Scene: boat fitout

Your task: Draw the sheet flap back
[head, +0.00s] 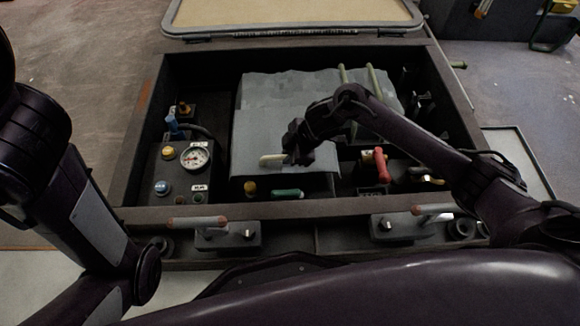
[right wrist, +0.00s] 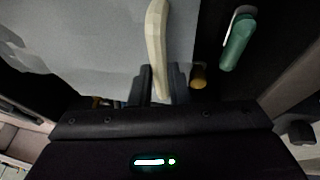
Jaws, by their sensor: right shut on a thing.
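A grey sheet flap (head: 262,110) lies inside the open dark box, covering its middle. A pale cream handle bar (head: 270,160) sits near the sheet's front left part. My right gripper (head: 296,148) reaches in over the sheet from the right and is shut on the cream bar. In the right wrist view the cream bar (right wrist: 156,45) stands between the fingers (right wrist: 160,85), with the grey sheet (right wrist: 90,40) behind it. What lies under the sheet is hidden. My left arm shows at the left edge, but its gripper is out of view.
A pressure gauge (head: 195,156) and blue-topped valve (head: 172,122) stand left in the box. The lid (head: 290,14) is open behind.

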